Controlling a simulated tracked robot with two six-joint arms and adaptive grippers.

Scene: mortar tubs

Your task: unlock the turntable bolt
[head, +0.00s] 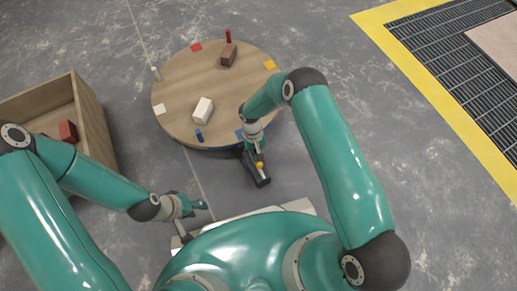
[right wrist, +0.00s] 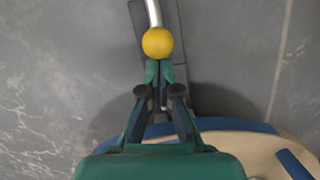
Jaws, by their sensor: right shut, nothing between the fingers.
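The round wooden turntable (head: 180,85) lies on the floor, with a blue rim showing along its near edge. At that edge sits the dark bolt housing (head: 259,181) with a yellow ball knob (head: 260,165). In the right wrist view the yellow knob (right wrist: 158,42) sits on a pale curved rod over the dark housing (right wrist: 139,15). My right gripper (right wrist: 160,73) is shut and empty, its fingertips right beside the knob; I cannot tell if they touch it. My left gripper (head: 194,220) is open and empty, low at the left front, away from the turntable.
The turntable carries a brown block (head: 229,55), a white block (head: 202,110), small pegs and coloured squares. A wooden crate (head: 92,125) with a reddish block (head: 67,131) stands at left. A yellow-edged floor grate (head: 440,60) is at upper right. Grey floor between is clear.

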